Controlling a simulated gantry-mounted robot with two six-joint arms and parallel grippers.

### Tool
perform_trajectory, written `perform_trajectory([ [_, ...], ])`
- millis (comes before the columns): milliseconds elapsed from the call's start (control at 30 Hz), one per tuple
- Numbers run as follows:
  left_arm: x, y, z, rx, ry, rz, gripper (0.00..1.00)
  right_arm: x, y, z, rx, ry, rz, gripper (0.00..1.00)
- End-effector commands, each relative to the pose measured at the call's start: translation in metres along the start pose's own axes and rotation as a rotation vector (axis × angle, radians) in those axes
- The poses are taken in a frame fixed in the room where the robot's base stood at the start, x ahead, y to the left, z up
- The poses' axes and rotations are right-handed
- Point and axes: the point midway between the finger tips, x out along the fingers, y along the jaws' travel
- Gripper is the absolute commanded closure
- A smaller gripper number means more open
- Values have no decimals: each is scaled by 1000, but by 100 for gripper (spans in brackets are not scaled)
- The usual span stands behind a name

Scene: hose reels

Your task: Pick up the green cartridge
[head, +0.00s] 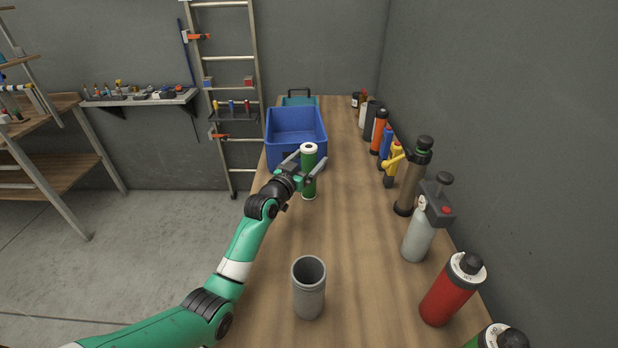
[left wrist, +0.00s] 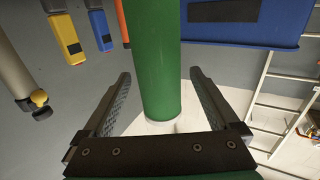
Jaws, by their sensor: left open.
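The green cartridge (head: 309,187), a green cylinder with a white top end, stands upright on the wooden bench in front of the blue bin. My left gripper (head: 307,166) is open, with one finger on each side of the cartridge. In the left wrist view, the cartridge (left wrist: 153,65) rises between the two spread fingers (left wrist: 160,105), and gaps show on both sides. Part of the cartridge is hidden behind the gripper in the head view. My right gripper is not in view.
The blue bin (head: 296,125) stands just behind the cartridge. A grey open cup (head: 309,300) stands nearer on the bench. Several bottles and canisters, including a red one (head: 448,295) and a grey sprayer (head: 420,235), line the right wall. The bench middle (head: 350,235) is clear.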

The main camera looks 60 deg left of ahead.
Motion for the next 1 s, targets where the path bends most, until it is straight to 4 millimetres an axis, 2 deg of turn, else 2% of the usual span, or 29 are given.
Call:
perform_trajectory([
  [200,2,0,-1,0,0,0,5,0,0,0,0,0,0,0],
  [233,2,0,-1,0,0,0,9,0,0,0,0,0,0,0],
  [733,2,0,0,0,0,0,99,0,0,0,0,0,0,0],
  [1000,2,0,-1,0,1,0,100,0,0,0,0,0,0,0],
])
